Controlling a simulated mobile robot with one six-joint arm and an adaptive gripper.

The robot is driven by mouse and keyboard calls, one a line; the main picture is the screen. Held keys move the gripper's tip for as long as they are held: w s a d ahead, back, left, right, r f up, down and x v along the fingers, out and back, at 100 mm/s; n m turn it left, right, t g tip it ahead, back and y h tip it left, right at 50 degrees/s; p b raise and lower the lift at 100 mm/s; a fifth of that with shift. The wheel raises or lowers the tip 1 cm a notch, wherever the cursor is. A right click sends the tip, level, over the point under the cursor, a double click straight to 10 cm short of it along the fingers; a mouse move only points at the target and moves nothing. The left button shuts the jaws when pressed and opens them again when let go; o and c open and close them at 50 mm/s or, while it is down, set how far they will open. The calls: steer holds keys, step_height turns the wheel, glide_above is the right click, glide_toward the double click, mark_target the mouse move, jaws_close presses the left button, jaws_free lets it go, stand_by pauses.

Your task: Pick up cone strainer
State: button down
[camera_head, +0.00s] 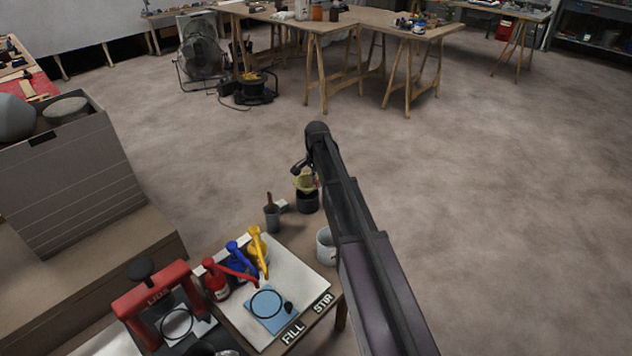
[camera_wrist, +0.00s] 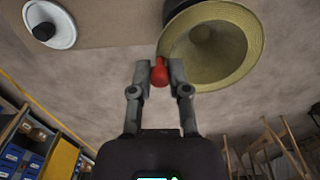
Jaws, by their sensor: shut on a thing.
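The cone strainer (camera_wrist: 247,62) is a yellowish cone with a wide round rim, at the upper right of the wrist view. A red grip (camera_wrist: 159,75) sits at its left side, between my two fingers. My gripper (camera_wrist: 159,68) is shut on this red grip. In the head view my gripper (camera_head: 299,168) is close above the yellowish strainer (camera_head: 304,182), which shows just over a dark round holder (camera_head: 308,203). My arm hides part of that area. I cannot tell whether the strainer touches the holder.
A grey cup with a brown-handled tool (camera_head: 272,217) stands left of the holder, and a white pot (camera_head: 325,247) stands nearer. A white board (camera_head: 300,268) carries red, blue and yellow pump bottles. A red press (camera_head: 155,300) stands front left. Open floor lies to the right.

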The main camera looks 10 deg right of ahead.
steer(key=shift+r+p, duration=1.95)
steer(key=shift+r, duration=0.4)
steer(key=shift+r, duration=0.1)
steer(key=shift+r+p, duration=2.95)
steer(key=shift+p, duration=0.05)
steer(key=shift+s+f, duration=0.1)
